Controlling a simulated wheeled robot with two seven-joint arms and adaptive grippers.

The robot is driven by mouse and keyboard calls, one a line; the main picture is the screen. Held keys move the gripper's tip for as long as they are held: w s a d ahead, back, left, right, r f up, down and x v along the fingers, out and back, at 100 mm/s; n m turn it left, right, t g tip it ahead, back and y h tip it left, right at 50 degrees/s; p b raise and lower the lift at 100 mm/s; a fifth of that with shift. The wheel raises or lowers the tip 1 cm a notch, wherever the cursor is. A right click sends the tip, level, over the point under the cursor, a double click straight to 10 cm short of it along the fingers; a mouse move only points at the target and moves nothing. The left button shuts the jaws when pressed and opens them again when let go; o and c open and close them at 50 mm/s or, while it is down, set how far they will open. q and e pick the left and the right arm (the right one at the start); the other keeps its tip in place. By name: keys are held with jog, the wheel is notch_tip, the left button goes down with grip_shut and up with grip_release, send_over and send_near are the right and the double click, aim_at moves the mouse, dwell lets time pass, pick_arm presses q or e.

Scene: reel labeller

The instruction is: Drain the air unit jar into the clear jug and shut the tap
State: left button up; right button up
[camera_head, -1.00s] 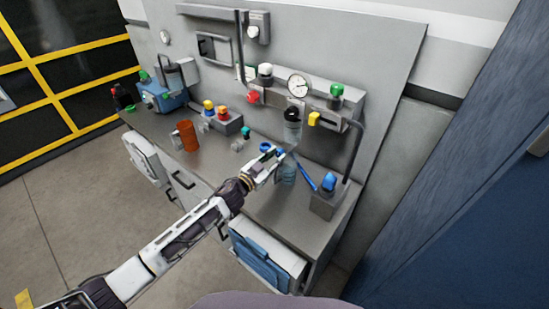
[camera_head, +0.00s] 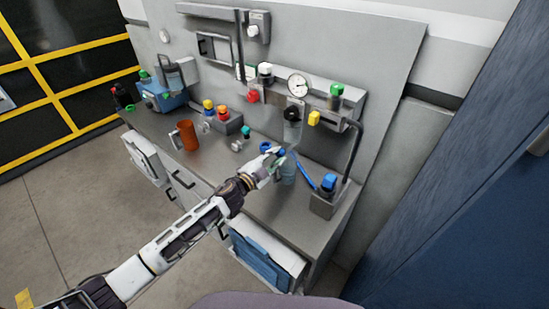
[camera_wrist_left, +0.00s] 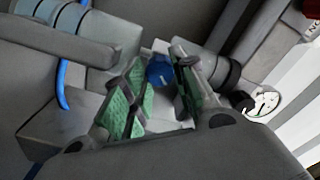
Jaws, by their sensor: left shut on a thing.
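The air unit jar (camera_head: 291,131) is a clear bowl under a black cap, below the gauge. It also shows in the left wrist view (camera_wrist_left: 210,66). The clear jug (camera_head: 288,172) stands on the bench below the jar. It also shows in the left wrist view (camera_wrist_left: 85,28). My left gripper (camera_head: 276,160) is at the jar's lower end, just above and beside the jug. Its green-padded fingers are shut on a blue tap (camera_wrist_left: 159,70), largely hidden between them. Whether liquid runs and the levels cannot be made out. My right gripper is not in view.
A small stand with a blue-topped item (camera_head: 328,186) and a blue stick are right of the jug. The gauge (camera_head: 298,85) and yellow knob (camera_head: 314,118) are above. An orange mug (camera_head: 187,135) stands left.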

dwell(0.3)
pick_arm(q)
jog(key=o, duration=1)
jog(key=shift+o, duration=0.2)
jog(key=v, duration=1.2)
dwell(0.6)
dwell(0.4)
